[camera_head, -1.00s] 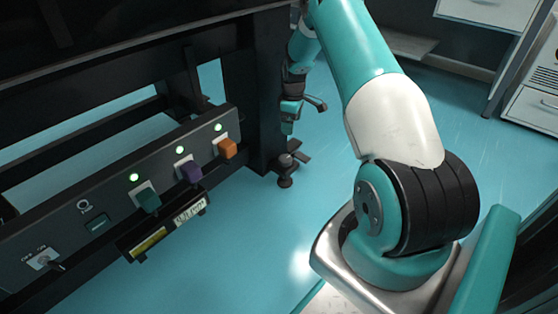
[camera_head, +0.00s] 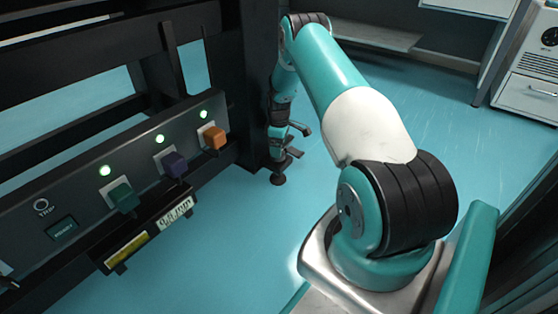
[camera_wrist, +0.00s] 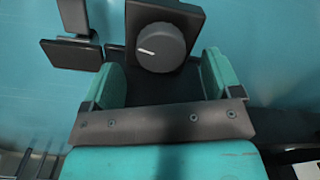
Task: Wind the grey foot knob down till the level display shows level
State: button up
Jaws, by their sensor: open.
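The grey foot knob (camera_wrist: 160,47) is round with a white pointer line and sits on a dark block in the wrist view. My gripper (camera_wrist: 160,70) is open, with one teal finger on each side of the near part of the knob and gaps between; contact does not show. In the head view my gripper (camera_head: 279,140) is low beside the dark table leg, just above the black foot (camera_head: 278,178); the knob cannot be made out there. A small box under the panel, possibly the level display (camera_head: 127,252), has a yellow strip and a white label I cannot read surely.
A dark control panel (camera_head: 62,207) carries green, purple and orange buttons under lit green lamps. The dark table leg (camera_head: 238,80) stands close left of my gripper. A dark flat plate (camera_wrist: 72,53) is left of the knob.

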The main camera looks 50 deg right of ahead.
jog(key=shift+f+b, duration=0.75)
jog(key=shift+f, duration=1.15)
jog(key=c, duration=0.9)
jog(key=shift+r+p, duration=0.1)
jog(key=shift+p, duration=0.25)
jog(key=shift+m, duration=0.5)
jog(key=m+p, duration=0.2)
jog(key=p, duration=0.1)
jog(key=shift+a+r+m, duration=0.1)
jog(key=shift+m, duration=0.3)
jog(key=m+p, duration=0.2)
jog(key=m, duration=0.2)
jog(key=shift+m, duration=0.4)
